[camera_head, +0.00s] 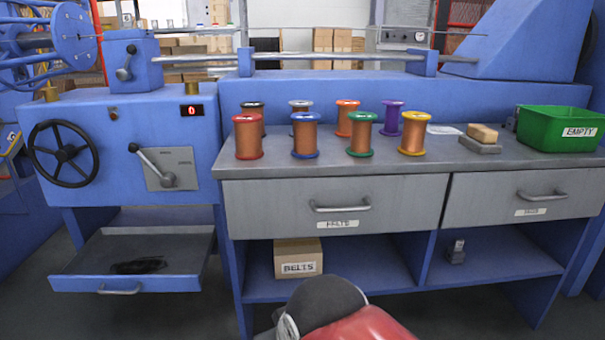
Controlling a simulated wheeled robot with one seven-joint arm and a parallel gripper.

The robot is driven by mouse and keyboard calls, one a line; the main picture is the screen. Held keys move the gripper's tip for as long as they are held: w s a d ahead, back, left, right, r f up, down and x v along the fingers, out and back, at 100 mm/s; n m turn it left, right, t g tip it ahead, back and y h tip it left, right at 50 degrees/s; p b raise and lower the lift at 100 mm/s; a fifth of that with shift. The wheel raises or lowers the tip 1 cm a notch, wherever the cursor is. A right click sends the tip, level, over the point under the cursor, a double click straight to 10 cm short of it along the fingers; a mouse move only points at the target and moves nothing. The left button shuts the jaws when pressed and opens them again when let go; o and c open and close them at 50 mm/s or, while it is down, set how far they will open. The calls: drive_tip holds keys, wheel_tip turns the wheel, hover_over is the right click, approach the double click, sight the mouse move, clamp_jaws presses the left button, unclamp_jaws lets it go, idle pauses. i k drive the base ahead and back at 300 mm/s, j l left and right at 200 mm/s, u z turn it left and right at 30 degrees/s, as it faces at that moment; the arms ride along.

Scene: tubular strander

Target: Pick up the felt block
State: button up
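A small tan block (483,132) rests on top of a flat grey block (480,146) on the right part of the grey workbench (320,190), just left of a green bin. Which of the two is the felt block I cannot tell for sure. Both stand clear of the spools to their left. My gripper is not visible; only a dark and red part of my own arm shows at the bottom middle, well below and in front of the bench.
Several copper-wound spools (305,137) stand on the bench left of the blocks. The green bin (560,130) is labelled EMPTY. Two closed drawers (335,200) are under the benchtop. An open tray (135,255) juts out at left.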

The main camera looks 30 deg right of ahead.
sight(481, 139)
drive_tip(key=k+j+z, duration=0.1)
drive_tip(key=z, duration=1.7)
drive_tip(key=k+l, duration=0.05)
drive_tip(key=l, duration=0.05)
